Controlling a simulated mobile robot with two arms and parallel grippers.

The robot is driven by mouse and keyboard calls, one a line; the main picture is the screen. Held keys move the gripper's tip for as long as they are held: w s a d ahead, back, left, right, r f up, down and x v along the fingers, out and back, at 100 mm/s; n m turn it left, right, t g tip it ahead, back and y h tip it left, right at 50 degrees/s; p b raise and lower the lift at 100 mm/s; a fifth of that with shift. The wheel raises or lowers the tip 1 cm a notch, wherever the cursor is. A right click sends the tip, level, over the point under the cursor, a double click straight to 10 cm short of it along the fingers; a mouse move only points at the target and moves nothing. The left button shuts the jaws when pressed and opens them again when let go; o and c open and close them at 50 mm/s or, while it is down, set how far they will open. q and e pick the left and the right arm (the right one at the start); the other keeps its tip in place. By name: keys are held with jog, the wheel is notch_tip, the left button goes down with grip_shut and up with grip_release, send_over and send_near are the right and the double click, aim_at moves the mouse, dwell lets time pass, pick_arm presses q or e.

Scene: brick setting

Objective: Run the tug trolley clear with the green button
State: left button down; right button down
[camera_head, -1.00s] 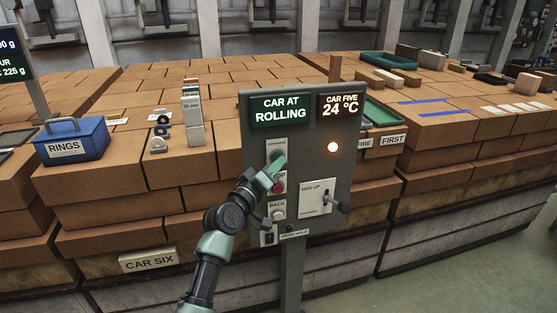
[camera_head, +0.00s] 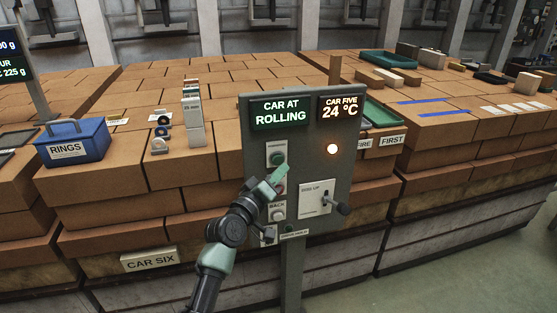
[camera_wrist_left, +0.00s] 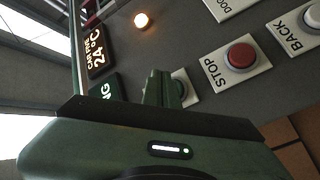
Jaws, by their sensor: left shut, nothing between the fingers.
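The green button (camera_head: 278,158) sits on a pale plate high on the grey control panel (camera_head: 335,178). In the left wrist view the green button (camera_wrist_left: 180,87) is partly hidden behind my fingers. My left gripper (camera_head: 277,176) is shut and empty, just below the green button in the head view. It covers most of the red STOP button, which shows clearly in the wrist view (camera_wrist_left: 240,55). I cannot make out a tug trolley. My right gripper is not in view.
The BACK button (camera_head: 278,214) is below STOP. A DOG UP plate with a black-knobbed lever (camera_head: 343,208) is at the panel's right. Brick stacks, a blue RINGS box (camera_head: 75,142) and green trays stand behind.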

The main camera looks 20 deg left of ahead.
pick_arm(q)
jog(key=s+d+p, duration=0.1)
jog(key=s+d, duration=0.1)
jog(key=s, duration=0.1)
jog(key=shift+s+d+p, duration=0.15)
jog(key=shift+s+p, duration=0.1)
jog(key=shift+p, duration=0.15)
dwell(0.5)
jog(key=s+f+m+g+y, duration=0.1)
jog(key=s+f+g, duration=0.25)
jog(key=f, duration=1.25)
jog(key=s+f+m+g+y, duration=0.1)
jog(key=s+f+m+g, duration=0.3)
jog(key=f, duration=1.2)
jog(key=s+f+g, duration=0.4)
jog(key=s+f, duration=1.3)
jog(key=f, duration=0.3)
jog(key=s+a+f+m+g, duration=0.1)
jog(key=s+f, duration=0.3)
jog(key=s, duration=0.7)
jog(key=s+a+f+m+g+y+b, duration=0.1)
jog(key=s+f, duration=0.4)
jog(key=s, duration=0.6)
jog(key=s+a+f+m+g+y, duration=0.1)
jog(key=s+f+g, duration=0.3)
jog(key=s, duration=0.7)
jog(key=shift+s+a+f+m, duration=0.25)
jog(key=shift+s+a+m, duration=0.15)
jog(key=shift+m, duration=0.5)
